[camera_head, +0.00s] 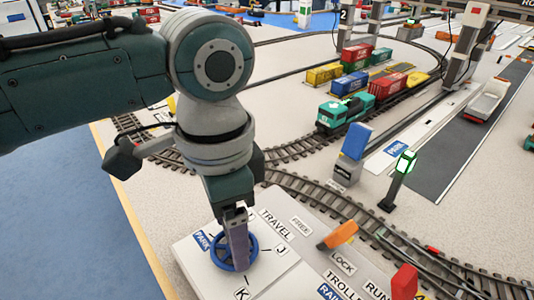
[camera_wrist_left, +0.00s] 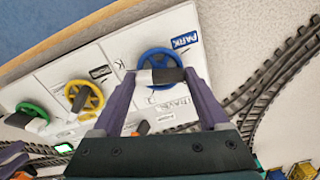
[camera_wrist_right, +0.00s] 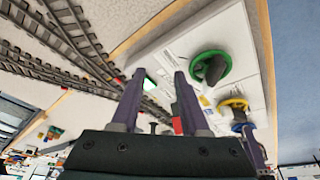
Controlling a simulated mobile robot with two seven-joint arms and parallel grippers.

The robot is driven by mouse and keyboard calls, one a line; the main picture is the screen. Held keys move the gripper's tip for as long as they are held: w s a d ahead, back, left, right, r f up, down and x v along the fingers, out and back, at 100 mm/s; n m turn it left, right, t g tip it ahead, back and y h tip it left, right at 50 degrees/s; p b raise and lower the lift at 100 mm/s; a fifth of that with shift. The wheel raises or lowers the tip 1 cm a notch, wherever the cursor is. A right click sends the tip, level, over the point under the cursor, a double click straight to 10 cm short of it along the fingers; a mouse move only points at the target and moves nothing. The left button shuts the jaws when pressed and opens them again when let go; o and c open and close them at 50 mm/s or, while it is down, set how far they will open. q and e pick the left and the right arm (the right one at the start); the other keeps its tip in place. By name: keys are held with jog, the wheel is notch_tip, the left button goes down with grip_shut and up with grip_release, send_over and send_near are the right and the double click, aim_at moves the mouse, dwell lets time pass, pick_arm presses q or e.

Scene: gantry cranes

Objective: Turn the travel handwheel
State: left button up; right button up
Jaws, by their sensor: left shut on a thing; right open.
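The blue travel handwheel (camera_head: 218,260) is on a light panel (camera_head: 190,262) marked TRAVEL, with PARK, J and K around it. My left gripper (camera_head: 238,262) comes down onto the wheel from above and is shut on its middle part, hiding some of it. In the left wrist view the blue wheel's rim (camera_wrist_left: 160,51) shows beyond the fingertips (camera_wrist_left: 160,77), with a pale bar between them. Which mark the wheel points to cannot be told. My right gripper (camera_wrist_right: 160,76) is open and empty, beside the panel, and is outside the head view.
An orange lever (camera_head: 338,235) and a red lever (camera_head: 404,283) stand right of the wheel. A yellow wheel (camera_wrist_left: 90,96) and a green wheel (camera_wrist_left: 34,109) share the panel. Curved track (camera_head: 300,185) runs behind it. A green-lit post (camera_head: 400,178) stands farther right.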

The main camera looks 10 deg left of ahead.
pick_arm(q)
jog(key=c, duration=0.5)
jog(key=shift+r+n+p, duration=0.15)
jog(key=shift+n+p, duration=0.15)
jog(key=shift+p, duration=0.3)
jog(key=shift+c, duration=0.2)
pick_arm(e)
jog(key=shift+r, duration=0.65)
pick_arm(q)
jog(key=n+p, duration=0.3)
jog(key=p, duration=0.1)
jog(key=shift+d+r+n+p, duration=0.1)
jog(key=shift+r+n+p, duration=0.05)
jog(key=shift+n+p, duration=0.25)
jog(key=n+p, duration=0.3)
jog(key=n, duration=0.1)
jog(key=shift+n, duration=0.3)
jog(key=n, duration=0.1)
jog(key=n+p, duration=0.1)
jog(key=n, duration=0.2)
jog(key=shift+f+n+p, duration=0.25)
jog(key=shift+n+p, duration=0.05)
jog(key=shift+p, duration=0.1)
pick_arm(e)
notch_tip(320, 180, up, 10)
jog(key=shift+f, duration=0.25)
pick_arm(q)
jog(key=o, duration=1.2)
jog(key=shift+o, duration=0.2)
